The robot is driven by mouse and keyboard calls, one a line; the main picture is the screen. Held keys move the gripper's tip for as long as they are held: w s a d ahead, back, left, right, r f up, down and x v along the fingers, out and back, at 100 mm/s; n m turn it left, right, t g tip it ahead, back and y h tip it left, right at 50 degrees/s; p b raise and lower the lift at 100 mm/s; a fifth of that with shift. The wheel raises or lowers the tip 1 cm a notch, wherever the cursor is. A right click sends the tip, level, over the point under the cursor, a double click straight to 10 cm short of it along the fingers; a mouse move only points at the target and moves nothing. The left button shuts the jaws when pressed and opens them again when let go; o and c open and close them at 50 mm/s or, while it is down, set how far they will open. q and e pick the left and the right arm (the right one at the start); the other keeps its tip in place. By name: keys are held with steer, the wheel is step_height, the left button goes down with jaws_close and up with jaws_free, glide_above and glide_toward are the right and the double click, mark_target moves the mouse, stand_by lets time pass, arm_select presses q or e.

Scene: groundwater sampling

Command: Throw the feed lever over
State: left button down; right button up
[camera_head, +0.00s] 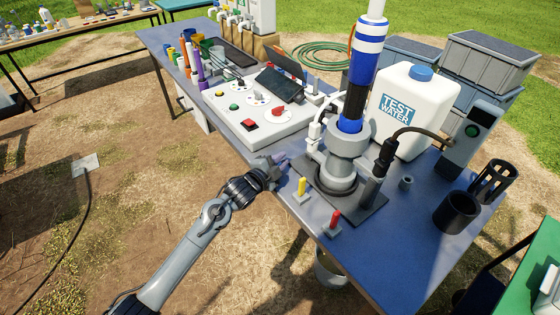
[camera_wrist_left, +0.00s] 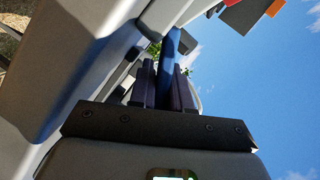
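Two small levers stand on grey bases near the front table edge, one yellow-topped (camera_head: 302,186) and one red-topped (camera_head: 335,218). No label shows which, if either, is the feed lever. My left gripper (camera_head: 279,169) is at the table's front edge, left of the yellow lever and apart from it. In the left wrist view my dark fingers (camera_wrist_left: 165,85) stand parallel with a gap between them. A blue strip (camera_wrist_left: 172,45) shows in and beyond the gap; I cannot tell whether it is touched. The right gripper is not in view.
A grey control panel (camera_head: 246,127) with buttons lies beyond the gripper. A pump stand (camera_head: 345,165) with a blue-and-white tube (camera_head: 366,55) rises behind the levers. A white test water jug (camera_head: 412,105) and black cups (camera_head: 456,212) stand at the right. Bare tabletop lies at front right.

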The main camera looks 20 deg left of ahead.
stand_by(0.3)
arm_select(q)
steer(key=shift+r+p, duration=0.25)
steer(key=shift+p, duration=0.35)
steer(key=n+p, duration=0.1)
steer(key=p, duration=0.1)
steer(key=a+r+n+g+h+p, duration=0.1)
steer(key=p, duration=0.2)
steer(key=w+r+n+g+p, duration=0.1)
steer(key=n+p, duration=0.1)
steer(key=p, duration=0.1)
steer(key=shift+a, duration=0.25)
steer(key=shift+w+a+n+g+h+p, duration=0.3)
steer(key=shift+a+n+g+h+p, duration=0.15)
steer(key=shift+n+p, duration=0.6)
steer(key=shift+w+a+n+g+h, duration=0.25)
steer(key=shift+n+h, duration=0.1)
steer(key=shift+n, duration=0.1)
steer(key=shift+w+a+n+g+h, duration=0.2)
steer(key=shift+a+n+g+h, duration=0.15)
steer(key=shift+n, duration=0.35)
steer(key=shift+a, duration=0.1)
steer(key=c, duration=1.2)
jaws_free()
